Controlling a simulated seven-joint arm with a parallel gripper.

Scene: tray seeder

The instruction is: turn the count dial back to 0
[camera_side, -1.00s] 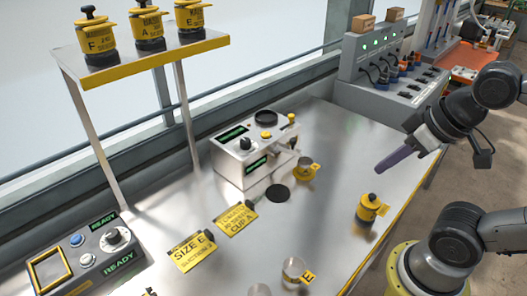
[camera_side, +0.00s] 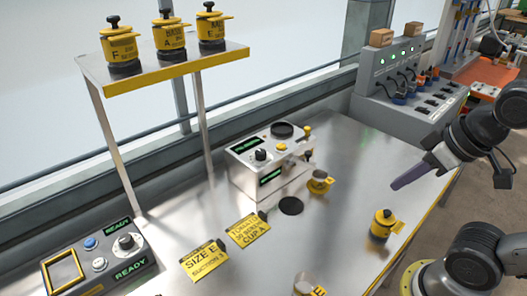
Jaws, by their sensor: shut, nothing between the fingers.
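A white bench machine (camera_side: 243,178) stands mid-bench with small dark displays on its front. A control box (camera_side: 85,279) at the lower left has green READY displays and a silver-rimmed dial (camera_side: 126,241). I cannot tell which of the two is the count dial, and their markings are too small to read. My gripper (camera_side: 398,184) is shut and empty, with its purple-grey fingers pointing left. It hangs above the right part of the bench, apart from both knobs.
A yellow canister (camera_side: 382,224) stands below my gripper. A small cup with a yellow band (camera_side: 319,182) is beside the machine. Yellow cards (camera_side: 204,261) lie on the bench. A shelf (camera_side: 160,72) with yellow canisters rises at the upper left. A grey socket box (camera_side: 372,87) stands behind.

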